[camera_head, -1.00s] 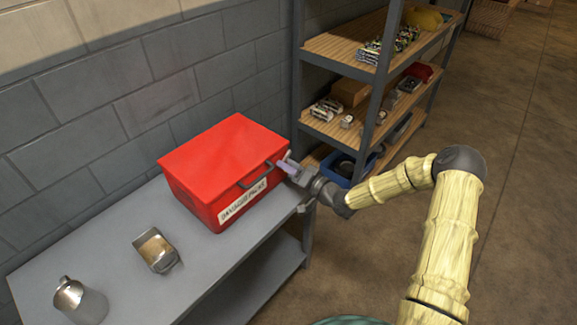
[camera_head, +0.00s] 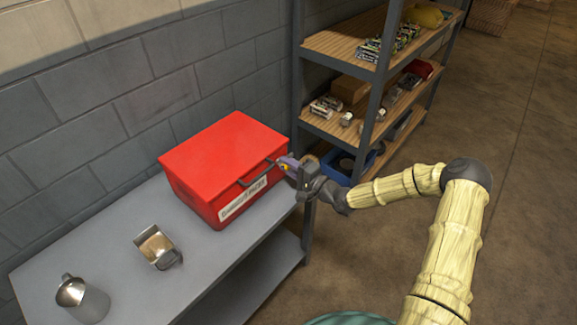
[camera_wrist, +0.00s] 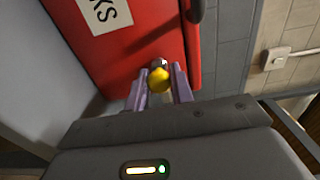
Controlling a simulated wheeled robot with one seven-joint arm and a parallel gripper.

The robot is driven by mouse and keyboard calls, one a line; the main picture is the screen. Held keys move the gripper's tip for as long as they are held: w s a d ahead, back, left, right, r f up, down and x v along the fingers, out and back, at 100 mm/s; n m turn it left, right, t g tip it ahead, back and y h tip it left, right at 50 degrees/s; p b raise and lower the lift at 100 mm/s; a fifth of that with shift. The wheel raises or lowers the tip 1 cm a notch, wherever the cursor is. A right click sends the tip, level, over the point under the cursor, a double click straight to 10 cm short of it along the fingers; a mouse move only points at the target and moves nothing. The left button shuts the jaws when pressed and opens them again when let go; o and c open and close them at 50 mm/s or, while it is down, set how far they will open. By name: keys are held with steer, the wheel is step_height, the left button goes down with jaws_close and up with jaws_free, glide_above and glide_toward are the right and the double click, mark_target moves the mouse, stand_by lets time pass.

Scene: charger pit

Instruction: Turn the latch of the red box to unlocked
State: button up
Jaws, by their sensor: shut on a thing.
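The red box (camera_head: 222,165) stands closed on the grey table, with a dark handle (camera_head: 257,174) and a white label (camera_head: 243,199) on its front. Its red front also fills much of the wrist view (camera_wrist: 135,55). My gripper (camera_head: 287,164) is at the right end of the box front. In the wrist view its two purple fingers (camera_wrist: 160,88) are shut on a small yellow knob, the latch (camera_wrist: 160,79), beside the box front's edge. A grey metal piece shows just behind the knob. The latch's exact turn position cannot be told.
A metal scoop or tray (camera_head: 156,246) and a metal cup (camera_head: 82,297) stand on the table (camera_head: 115,225) left of the box. A shelf rack (camera_head: 340,45) with several goods and a blue bin (camera_head: 338,166) stands behind my gripper. The floor at right is clear.

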steer(key=shift+d+f, duration=0.1)
steer(key=o, duration=0.8)
steer(key=shift+o, duration=0.2)
steer(key=v, duration=1.7)
steer(key=shift+s+d, duration=0.15)
